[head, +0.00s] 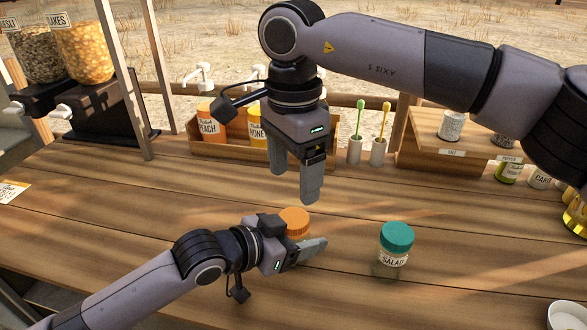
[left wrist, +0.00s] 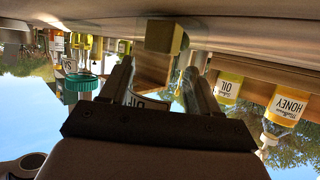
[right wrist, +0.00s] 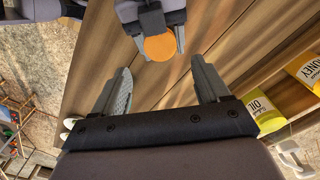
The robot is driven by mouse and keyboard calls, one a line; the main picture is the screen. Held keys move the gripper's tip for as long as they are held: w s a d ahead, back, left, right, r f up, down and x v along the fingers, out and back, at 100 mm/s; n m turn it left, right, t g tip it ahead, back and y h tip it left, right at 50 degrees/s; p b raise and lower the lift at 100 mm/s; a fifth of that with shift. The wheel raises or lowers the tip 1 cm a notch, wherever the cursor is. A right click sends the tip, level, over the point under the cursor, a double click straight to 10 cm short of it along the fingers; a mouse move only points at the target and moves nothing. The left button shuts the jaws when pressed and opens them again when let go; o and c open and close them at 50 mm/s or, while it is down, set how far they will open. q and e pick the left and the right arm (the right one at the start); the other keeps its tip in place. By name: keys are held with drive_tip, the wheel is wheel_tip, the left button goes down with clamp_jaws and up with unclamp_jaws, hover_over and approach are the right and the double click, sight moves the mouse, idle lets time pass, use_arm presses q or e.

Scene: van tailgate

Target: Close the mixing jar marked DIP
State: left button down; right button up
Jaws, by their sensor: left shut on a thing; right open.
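The DIP jar has an orange lid (head: 294,221) that shows just behind my left gripper (head: 304,244). My left gripper is low over the counter and shut on the jar body, whose DIP label (left wrist: 148,99) shows between the fingers in the left wrist view. In the right wrist view the orange lid (right wrist: 160,47) is seen from above, sitting on top; whether it is tight I cannot tell. My right gripper (head: 295,188) is open and empty, pointing down above the lid and apart from it. Most of the jar body is hidden by my left gripper.
A SALAD jar with a teal lid (head: 396,237) stands to the right on the wooden counter (head: 190,205). Behind are a wooden crate with PEACH (head: 211,123) and HONEY bottles, two white cups with brushes (head: 378,150), and a tiered spice rack (head: 432,150). A white bowl (head: 567,315) is at front right.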

sight(293, 218)
drive_tip(key=shift+f, duration=4)
drive_tip(key=c, duration=1.1)
drive_tip(key=shift+m, duration=1.7)
drive_tip(key=o, duration=1.2)
